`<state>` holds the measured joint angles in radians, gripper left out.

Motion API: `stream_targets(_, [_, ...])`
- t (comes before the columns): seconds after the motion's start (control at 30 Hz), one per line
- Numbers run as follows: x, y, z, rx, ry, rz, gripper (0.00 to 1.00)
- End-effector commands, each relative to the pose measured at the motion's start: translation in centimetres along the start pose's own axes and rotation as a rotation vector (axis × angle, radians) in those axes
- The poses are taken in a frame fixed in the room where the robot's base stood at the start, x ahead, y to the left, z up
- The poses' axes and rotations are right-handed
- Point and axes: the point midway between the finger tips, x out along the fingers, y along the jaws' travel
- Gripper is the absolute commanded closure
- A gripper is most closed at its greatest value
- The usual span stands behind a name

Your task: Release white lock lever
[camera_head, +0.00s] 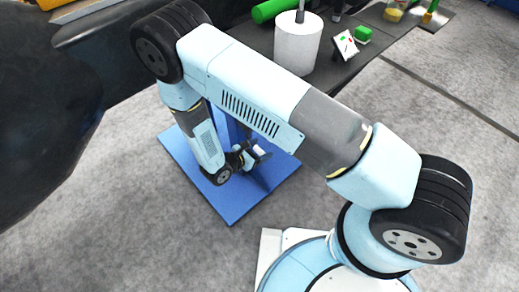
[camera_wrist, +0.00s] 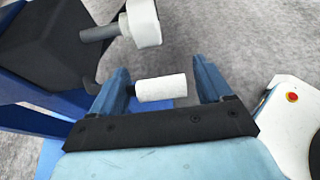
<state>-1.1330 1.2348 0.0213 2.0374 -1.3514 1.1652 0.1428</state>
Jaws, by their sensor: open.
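My gripper (camera_wrist: 160,72) is open, with its two blue fingers apart and nothing clamped. A short white cylindrical handle (camera_wrist: 161,87) shows in the gap between the fingers, with clear space toward the right finger. Its dark stub reaches toward the left finger; I cannot tell whether they touch. A second white knob (camera_wrist: 144,23) on a dark rod stands beyond the fingertips, joined to a black block (camera_wrist: 45,45). I cannot tell which white part is the lock lever. In the head view, my gripper is small beside a white part (camera_head: 258,152), partly hidden by my arm.
A blue base plate (camera_head: 236,208) lies on the grey floor under the gripper. A large dark rounded body (camera_head: 45,110) fills the left. A dark bench at the back holds a white cylinder (camera_head: 297,45) and a green roll (camera_head: 272,9). The floor at right is clear.

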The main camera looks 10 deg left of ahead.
Motion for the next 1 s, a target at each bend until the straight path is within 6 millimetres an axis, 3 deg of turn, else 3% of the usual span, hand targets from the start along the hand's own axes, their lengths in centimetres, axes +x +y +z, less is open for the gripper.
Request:
stream_targets(0.17, [-0.01, -0.01, 0.0, 0.0, 0.0, 0.0, 0.23])
stream_targets(0.9, [0.0, 0.01, 0.02, 0.001, 0.0, 0.0, 0.94])
stream_targets(1.0, [0.09, -0.04, 0.06, 0.002, 0.0, -0.002, 0.97])
